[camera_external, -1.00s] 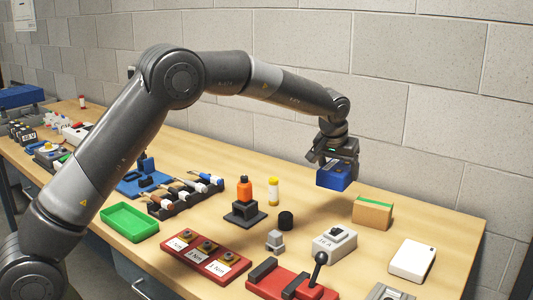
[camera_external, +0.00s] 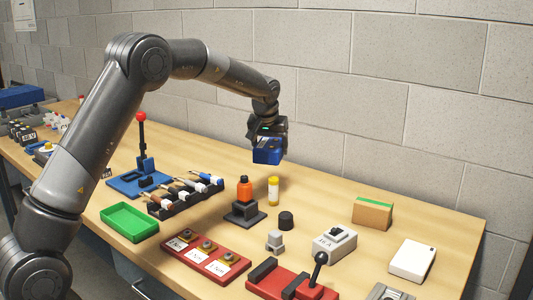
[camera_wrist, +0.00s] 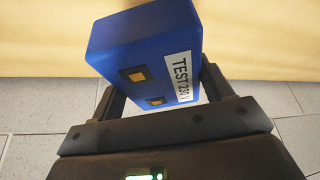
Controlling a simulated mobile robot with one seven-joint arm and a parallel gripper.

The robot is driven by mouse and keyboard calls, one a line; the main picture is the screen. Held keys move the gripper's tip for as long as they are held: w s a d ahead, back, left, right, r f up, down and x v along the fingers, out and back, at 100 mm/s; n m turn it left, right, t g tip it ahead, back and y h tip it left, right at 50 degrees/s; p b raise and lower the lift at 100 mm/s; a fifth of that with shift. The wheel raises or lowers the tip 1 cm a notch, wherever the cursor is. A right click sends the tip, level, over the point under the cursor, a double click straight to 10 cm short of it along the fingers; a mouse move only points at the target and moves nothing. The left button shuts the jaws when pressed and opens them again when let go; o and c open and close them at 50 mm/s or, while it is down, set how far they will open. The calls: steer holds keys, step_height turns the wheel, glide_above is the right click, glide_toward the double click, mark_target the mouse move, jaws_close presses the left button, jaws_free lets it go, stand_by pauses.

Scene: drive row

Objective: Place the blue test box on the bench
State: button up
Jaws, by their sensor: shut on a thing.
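The blue test box (camera_external: 268,151) is in my gripper (camera_external: 268,140), held above the back part of the bench (camera_external: 330,185). In the wrist view the blue test box (camera_wrist: 150,48) fills the upper middle, tilted in the picture, with a white label reading "TEST 230" and two yellowish square contacts. My gripper (camera_wrist: 165,103) is shut on it, one finger at each side. In the external view the box is apart from the bench top, behind the orange-topped bottle and the yellow-capped tube. Its far side is hidden.
A tool rack (camera_external: 184,198) and a blue stand with a red knob (camera_external: 142,165) are left. Bench between is clear.

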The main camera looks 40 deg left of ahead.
steer(key=s+a+n+g+y, duration=0.15)
steer(key=s+a, duration=0.25)
steer(key=a, duration=0.8)
steer(key=s+a+n+t, duration=0.1)
steer(key=s+a+n, duration=0.2)
steer(key=a, duration=0.9)
steer(key=shift+g, duration=0.25)
steer(key=a+f, duration=0.2)
steer(key=a, duration=0.1)
steer(key=a+f, duration=0.2)
steer(key=a, duration=0.2)
steer(key=a+f, duration=0.2)
steer(key=a, duration=0.2)
steer(key=shift+f, duration=0.3)
steer(key=shift+a+f, duration=0.3)
steer(key=shift+a, duration=0.1)
steer(key=shift+w+f, duration=0.1)
steer(key=shift+f, duration=1.8)
steer(key=shift+f, duration=0.15)
steer(key=o, duration=1.3)
